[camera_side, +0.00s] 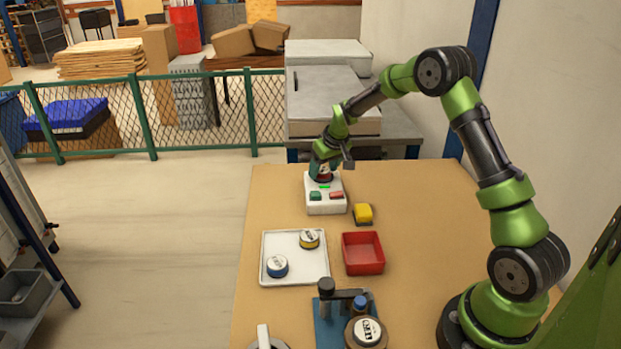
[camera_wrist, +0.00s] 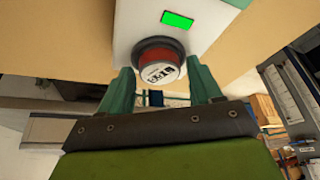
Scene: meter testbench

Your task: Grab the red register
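The red register (camera_wrist: 160,62), with a white printed face, sits in a dark round seat on the white test box (camera_wrist: 118,25). In the side view the red register (camera_side: 321,178) is at the back of the test box (camera_side: 326,208), mostly hidden by my gripper (camera_side: 322,165). In the wrist view the green fingers of my gripper (camera_wrist: 160,75) stand apart, one on each side of the register. A small gap seems to show beside the register, though contact is hard to judge.
The test box has a lit green display (camera_wrist: 177,19), a green button (camera_side: 316,196) and a red button (camera_side: 336,195). A blue-based fixture (camera_side: 323,338) stands in front.

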